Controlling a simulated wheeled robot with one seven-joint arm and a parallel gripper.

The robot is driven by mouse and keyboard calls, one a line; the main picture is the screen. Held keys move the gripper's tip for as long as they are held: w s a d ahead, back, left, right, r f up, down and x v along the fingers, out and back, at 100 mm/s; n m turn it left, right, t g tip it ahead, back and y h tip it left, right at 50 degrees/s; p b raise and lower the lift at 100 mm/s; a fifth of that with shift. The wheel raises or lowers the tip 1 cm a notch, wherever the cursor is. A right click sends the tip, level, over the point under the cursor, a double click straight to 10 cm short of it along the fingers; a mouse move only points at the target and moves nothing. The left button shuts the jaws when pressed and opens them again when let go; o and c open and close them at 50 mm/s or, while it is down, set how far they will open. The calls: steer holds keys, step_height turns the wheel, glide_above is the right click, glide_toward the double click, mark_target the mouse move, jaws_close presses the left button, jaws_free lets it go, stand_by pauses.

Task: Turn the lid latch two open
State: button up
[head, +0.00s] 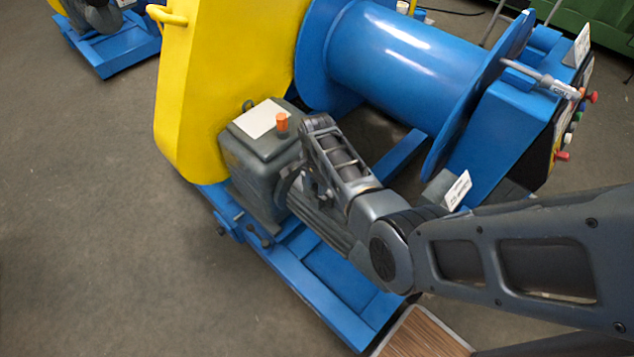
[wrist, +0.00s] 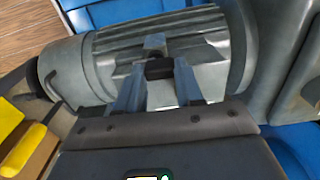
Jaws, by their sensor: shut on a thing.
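In the wrist view my gripper (wrist: 158,82) reaches up from the bottom edge, its two grey fingers close on either side of a small dark block (wrist: 159,68). The block looks like the latch's handle, but I cannot tell which latch it is. A ribbed grey motor body (wrist: 110,55) lies just behind the fingers. In the head view my arm comes in from the right and bends over the grey gearbox (head: 262,150), which has an orange cap (head: 282,123) on top. My fingertips and the latch are hidden there.
A tall yellow guard (head: 205,90) stands left of the gearbox. A large blue drum (head: 400,65) lies behind my arm. A blue base frame (head: 310,275) runs below. A control box with red buttons (head: 562,156) is at the right. Open floor lies at the left.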

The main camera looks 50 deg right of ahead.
stand_by(0.3)
steer(key=o, duration=1)
steer(key=shift+o, duration=0.2)
steer(key=shift+r, duration=0.1)
step_height(320, 180, up, 8)
steer(key=shift+f+p, duration=0.2)
steer(key=shift+p, duration=0.2)
